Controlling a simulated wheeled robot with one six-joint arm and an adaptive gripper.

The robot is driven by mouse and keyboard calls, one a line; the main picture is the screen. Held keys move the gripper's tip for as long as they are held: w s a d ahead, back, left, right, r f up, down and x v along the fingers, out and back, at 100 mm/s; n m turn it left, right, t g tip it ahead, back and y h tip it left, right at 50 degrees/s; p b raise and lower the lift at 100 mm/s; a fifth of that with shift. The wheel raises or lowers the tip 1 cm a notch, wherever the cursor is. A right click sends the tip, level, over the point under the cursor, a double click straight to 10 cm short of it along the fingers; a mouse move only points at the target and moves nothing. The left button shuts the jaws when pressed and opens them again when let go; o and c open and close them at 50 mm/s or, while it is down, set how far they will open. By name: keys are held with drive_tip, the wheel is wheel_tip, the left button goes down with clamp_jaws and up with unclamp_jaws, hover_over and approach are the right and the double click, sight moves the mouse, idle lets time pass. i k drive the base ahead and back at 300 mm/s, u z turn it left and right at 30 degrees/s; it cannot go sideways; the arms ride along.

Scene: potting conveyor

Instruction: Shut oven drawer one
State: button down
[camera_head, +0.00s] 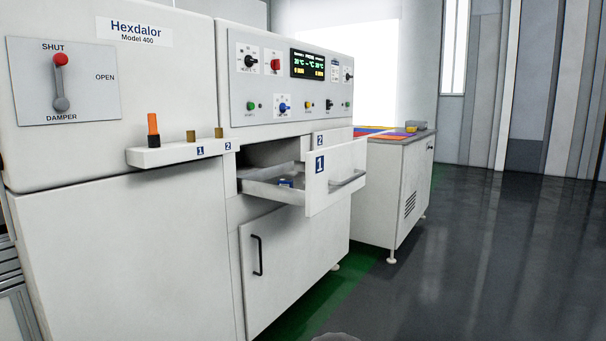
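Oven drawer one (335,171) is a white drawer with a blue "1" label and a grey bar handle (348,179). It stands pulled out of the white oven cabinet (280,175), with its open tray (268,190) showing. A small blue and white item (286,183) lies inside the tray. Behind its front, the panel labelled "2" (320,140) is partly hidden and seems flush with the cabinet. My gripper is not in view.
A cupboard door with a black handle (258,255) is below the drawer. A shelf (180,153) with an orange-topped peg sits at left. A white side cabinet (388,195) stands behind the drawer. The dark floor (480,260) at right is clear.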

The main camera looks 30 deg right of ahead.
sight(328, 175)
drive_tip(key=u, duration=0.2)
drive_tip(key=i, duration=0.45)
drive_tip(key=z, duration=0.75)
drive_tip(key=i, duration=0.75)
drive_tip(key=z, duration=0.85)
